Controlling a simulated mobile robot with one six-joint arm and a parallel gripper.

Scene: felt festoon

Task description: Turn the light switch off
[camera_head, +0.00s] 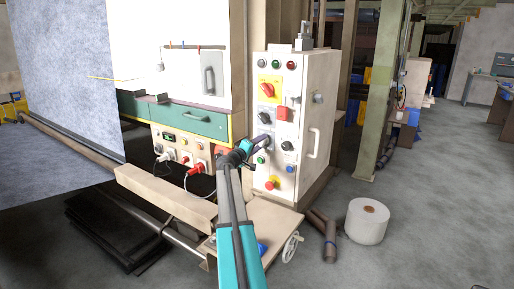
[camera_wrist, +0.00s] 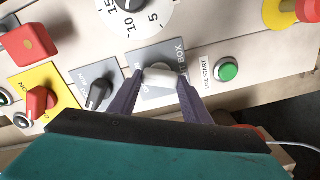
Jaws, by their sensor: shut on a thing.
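A pale switch knob (camera_wrist: 160,74) sits on a grey plate (camera_wrist: 168,53) whose partly covered label ends in "T BOX". My gripper (camera_wrist: 160,80) is shut on this knob, with one dark finger on each side of it. The knob's pointing direction is hard to read between the fingers. In the head view my gripper (camera_head: 264,140) reaches the front of the cream control cabinet (camera_head: 322,85), at its left side about mid-height. There it hides the knob.
Close by in the wrist view are a black selector (camera_wrist: 98,95), a red knob (camera_wrist: 38,100) on yellow, a red button (camera_wrist: 28,42) and a green button (camera_wrist: 228,71). Red plugs (camera_head: 195,168) are left of the cabinet. A white roll (camera_head: 368,226) stands on the floor at right.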

